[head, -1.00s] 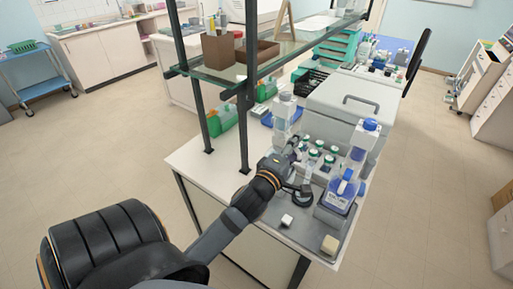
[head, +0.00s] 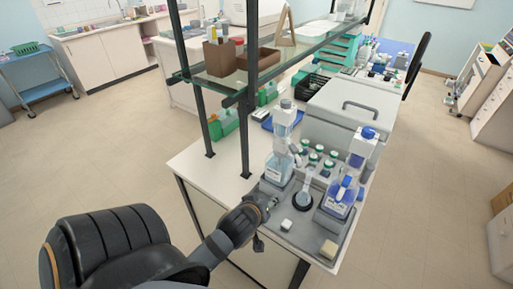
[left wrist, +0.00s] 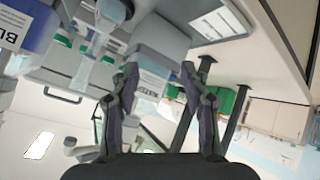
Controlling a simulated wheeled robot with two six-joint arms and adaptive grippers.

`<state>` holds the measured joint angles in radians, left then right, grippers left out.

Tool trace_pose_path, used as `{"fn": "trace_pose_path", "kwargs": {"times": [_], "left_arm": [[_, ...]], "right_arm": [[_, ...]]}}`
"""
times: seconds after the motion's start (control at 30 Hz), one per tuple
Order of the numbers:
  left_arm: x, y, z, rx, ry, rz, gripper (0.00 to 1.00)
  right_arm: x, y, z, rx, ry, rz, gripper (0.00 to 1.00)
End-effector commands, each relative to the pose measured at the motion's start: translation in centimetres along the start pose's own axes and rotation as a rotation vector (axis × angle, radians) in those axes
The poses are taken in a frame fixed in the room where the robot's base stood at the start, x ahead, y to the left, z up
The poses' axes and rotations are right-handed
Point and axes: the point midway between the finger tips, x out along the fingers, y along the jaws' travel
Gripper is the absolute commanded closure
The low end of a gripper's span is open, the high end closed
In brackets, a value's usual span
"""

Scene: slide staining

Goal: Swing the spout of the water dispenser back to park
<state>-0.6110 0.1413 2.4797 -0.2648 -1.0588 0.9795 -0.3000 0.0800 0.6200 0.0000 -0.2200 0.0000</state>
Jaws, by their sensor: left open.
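The water dispenser (head: 277,171) is a clear bottle with a pale pump head, at the back left of the grey tray (head: 272,236). In the left wrist view, tilted over, it shows a label reading WATER (left wrist: 150,85). Its spout is too small in the head view to tell exactly where it points. A flask (head: 304,196) stands on a dark ring right of and in front of the dispenser. My left gripper (head: 268,203) is open and empty, in front of the dispenser and apart from it. Its spread fingers (left wrist: 160,68) frame the dispenser in the left wrist view. My right gripper is out of view.
A blue-filled dispenser (head: 338,200) stands to the right, with green-capped bottles (head: 314,158) behind. A white block (head: 286,225) and a cream block (head: 328,249) lie in front. A shelf post (head: 245,140) rises at the left.

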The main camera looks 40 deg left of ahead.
Motion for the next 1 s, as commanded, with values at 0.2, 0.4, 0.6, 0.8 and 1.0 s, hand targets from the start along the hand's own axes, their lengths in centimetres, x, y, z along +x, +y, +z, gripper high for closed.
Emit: {"fn": "trace_pose_path", "kwargs": {"times": [0.2, 0.4, 0.6, 0.8, 1.0], "left_arm": [[0.6, -2.3, 4.5, 0.323, -0.206, -0.072, 0.54], [1.5, -4.3, 8.7, 0.575, -0.386, -0.075, 0.54], [3.3, -6.1, 12.2, 0.715, -0.497, -0.056, 0.54], [4.4, -7.3, 14.3, 0.786, -0.556, -0.04, 0.54], [4.7, -7.6, 14.9, 0.806, -0.572, -0.034, 0.54]], "right_arm": [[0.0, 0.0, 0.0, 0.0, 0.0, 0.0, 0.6], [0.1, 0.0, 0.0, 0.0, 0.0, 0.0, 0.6], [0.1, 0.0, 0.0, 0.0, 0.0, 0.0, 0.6], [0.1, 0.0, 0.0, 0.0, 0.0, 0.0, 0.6], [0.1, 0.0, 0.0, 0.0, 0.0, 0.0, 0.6]]}}
